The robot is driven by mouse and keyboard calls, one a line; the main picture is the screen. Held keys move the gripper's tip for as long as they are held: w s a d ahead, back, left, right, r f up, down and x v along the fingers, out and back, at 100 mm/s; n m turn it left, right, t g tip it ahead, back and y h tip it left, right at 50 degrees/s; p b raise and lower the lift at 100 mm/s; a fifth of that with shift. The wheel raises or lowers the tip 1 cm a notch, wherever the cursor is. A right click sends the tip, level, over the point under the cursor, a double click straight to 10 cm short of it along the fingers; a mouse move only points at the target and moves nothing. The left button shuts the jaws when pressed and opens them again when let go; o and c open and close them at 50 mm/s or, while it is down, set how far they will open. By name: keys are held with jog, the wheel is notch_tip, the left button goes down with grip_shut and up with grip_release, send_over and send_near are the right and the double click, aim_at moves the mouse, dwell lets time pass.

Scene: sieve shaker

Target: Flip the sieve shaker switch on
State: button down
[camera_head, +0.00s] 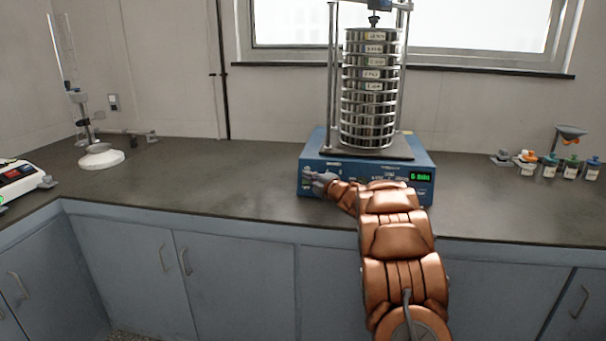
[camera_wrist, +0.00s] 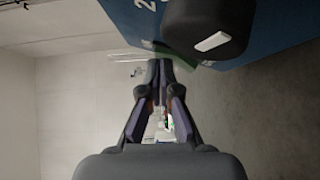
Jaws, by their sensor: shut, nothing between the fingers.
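The sieve shaker (camera_head: 420,166) has a blue base with a lit green display (camera_head: 420,177) on the right of its front panel. My gripper (camera_head: 312,175) is at the left part of that panel and covers some of it. In the wrist view, my gripper (camera_wrist: 160,64) is shut and empty, with its fingertips close to the blue panel (camera_wrist: 142,22). A dark rounded control with a white mark (camera_wrist: 212,41) juts from the panel. A greenish part (camera_wrist: 182,52) shows beside the fingertips; I cannot tell if it is the switch or if they touch.
A stack of metal sieves (camera_head: 368,105) stands on the shaker between upright rods. Small bottles (camera_head: 570,168) stand on the counter at right. A white-based stand (camera_head: 100,158) and a white device with a red display (camera_head: 18,175) are at left. The counter (camera_head: 220,185) left of the shaker is clear.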

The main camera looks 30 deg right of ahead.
jog(key=shift+s, duration=0.1)
jog(key=shift+s+a+r+b, duration=0.1)
jog(key=shift+s+a+b, duration=0.45)
jog(key=shift+b, duration=0.1)
jog(key=s+r, duration=0.2)
jog(key=s, duration=0.9)
jog(key=shift+s+a+r+b, duration=0.25)
jog(key=shift+a+b, duration=0.1)
jog(key=shift+a, duration=0.05)
